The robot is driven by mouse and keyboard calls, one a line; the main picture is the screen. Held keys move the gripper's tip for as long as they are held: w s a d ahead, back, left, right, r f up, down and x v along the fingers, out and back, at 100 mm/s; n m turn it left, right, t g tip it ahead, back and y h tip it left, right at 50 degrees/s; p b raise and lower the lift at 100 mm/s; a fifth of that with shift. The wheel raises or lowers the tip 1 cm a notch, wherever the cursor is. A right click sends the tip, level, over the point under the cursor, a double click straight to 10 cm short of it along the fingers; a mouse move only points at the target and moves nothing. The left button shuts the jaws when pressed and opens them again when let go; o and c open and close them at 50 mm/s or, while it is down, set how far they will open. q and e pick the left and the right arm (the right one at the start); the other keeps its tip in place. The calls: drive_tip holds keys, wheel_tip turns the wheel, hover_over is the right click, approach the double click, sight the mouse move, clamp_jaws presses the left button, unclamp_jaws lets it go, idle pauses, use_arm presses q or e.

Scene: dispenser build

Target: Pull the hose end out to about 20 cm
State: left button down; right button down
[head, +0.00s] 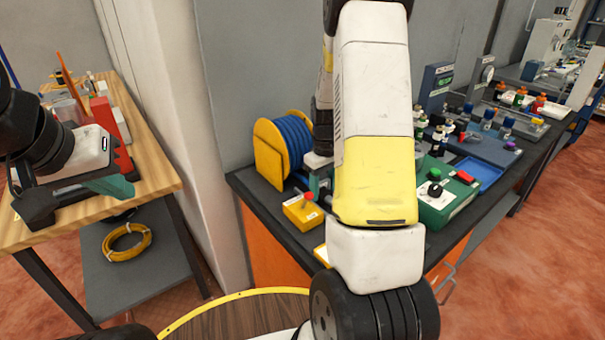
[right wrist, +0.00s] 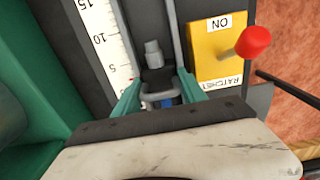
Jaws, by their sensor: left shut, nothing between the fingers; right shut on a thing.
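The blue hose is wound on a yellow reel (head: 270,150) on the dark bench in the head view. In the right wrist view, my right gripper (right wrist: 156,88) has its teal fingers shut on the hose end (right wrist: 153,52), with a grey fitting ahead and a bit of blue between the fingers. In the head view this gripper is mostly hidden behind my arm, with teal showing near the reel. A white scale (right wrist: 108,40) marked 5, 10 and 15 runs beside the hose end. My left gripper (head: 112,186) is shut and empty over the wooden table.
A yellow ratchet box (right wrist: 218,45) with a red-knobbed lever is right of the hose end; it also shows in the head view (head: 298,211). A green box (head: 437,210), blue tray (head: 482,172) and several bottles stand along the bench. A yellow hose coil (head: 128,243) lies on a lower shelf.

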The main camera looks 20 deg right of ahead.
drive_tip(key=shift+s+d, duration=0.8)
drive_tip(key=shift+s, duration=1.4)
drive_tip(key=shift+s+d, duration=0.8)
drive_tip(key=shift+s, duration=1.4)
drive_tip(key=shift+s+d, duration=0.8)
drive_tip(key=shift+s, duration=1.4)
drive_tip(key=shift+s+d, duration=0.3)
drive_tip(key=shift+s, duration=0.45)
drive_tip(key=shift+s+d, duration=0.3)
drive_tip(key=shift+s, duration=0.4)
drive_tip(key=c, duration=0.6)
unclamp_jaws()
drive_tip(key=shift+a, duration=0.1)
